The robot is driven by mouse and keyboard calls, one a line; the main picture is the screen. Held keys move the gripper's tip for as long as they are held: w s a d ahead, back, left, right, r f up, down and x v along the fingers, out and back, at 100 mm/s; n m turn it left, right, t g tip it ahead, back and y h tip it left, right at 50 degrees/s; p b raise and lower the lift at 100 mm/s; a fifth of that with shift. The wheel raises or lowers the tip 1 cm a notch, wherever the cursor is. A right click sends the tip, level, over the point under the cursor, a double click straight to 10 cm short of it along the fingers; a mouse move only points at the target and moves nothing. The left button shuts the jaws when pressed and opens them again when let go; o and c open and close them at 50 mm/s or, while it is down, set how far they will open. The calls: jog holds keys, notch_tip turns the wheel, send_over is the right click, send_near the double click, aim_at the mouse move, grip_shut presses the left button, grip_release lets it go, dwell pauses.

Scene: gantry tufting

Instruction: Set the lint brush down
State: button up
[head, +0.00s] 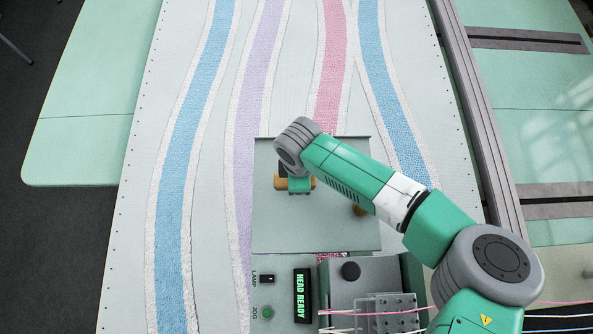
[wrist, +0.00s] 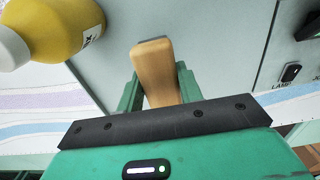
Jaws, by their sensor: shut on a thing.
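The lint brush shows as a tan wooden piece (wrist: 153,62) between the two green fingers of my gripper (wrist: 160,84) in the wrist view. The gripper is shut on it. In the head view my gripper (head: 298,187) is over the left part of a grey plate, with the brush's tan wood (head: 279,182) showing beside the fingers. The brush's underside is hidden, and I cannot tell whether it touches the plate (head: 310,232).
A yellow bottle (wrist: 62,28) with a pale cap lies in view at upper left of the wrist view. A small brownish thing (head: 360,210) shows on the plate under my arm. A control panel (head: 285,290) with a lamp switch is at the plate's near edge. The plate's front is clear.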

jog(key=shift+f, duration=2)
jog(key=shift+f, duration=0.1)
jog(key=o, duration=1)
jog(key=shift+o, duration=0.2)
notch_tip(320, 180, up, 12)
jog(key=shift+r, duration=0.15)
